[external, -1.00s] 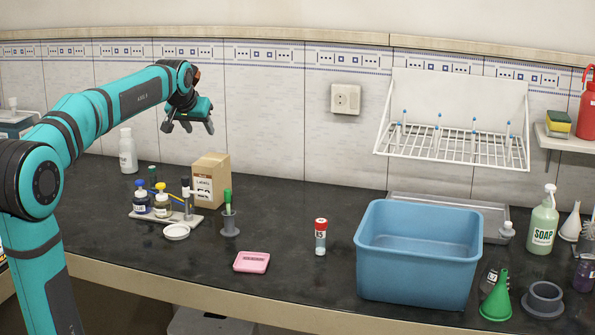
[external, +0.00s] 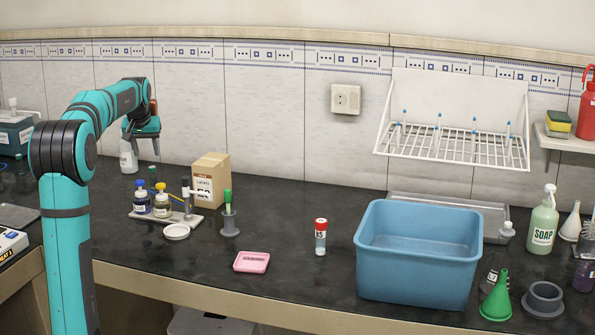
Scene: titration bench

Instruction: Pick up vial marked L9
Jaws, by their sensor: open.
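A small vial (external: 320,237) with a red cap and a white label stands upright on the dark bench, left of the blue basin. Its label seems to read "15" or "L5"; I cannot make out L9 on it. A dark item with a white-marked label (external: 489,281) is partly hidden behind the green funnel, and its marking is too small to read. My gripper (external: 141,150) is open and empty, pointing down at the left, in front of or above a white bottle (external: 128,163). It is far from the red-capped vial.
The blue basin (external: 418,280) stands at the right, with a green funnel (external: 497,299) and a soap bottle (external: 543,222) beyond. A bottle tray (external: 185,222), a cardboard box (external: 211,178) and a grey holder (external: 229,226) stand left of centre. A pink scale (external: 251,262) lies at the front.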

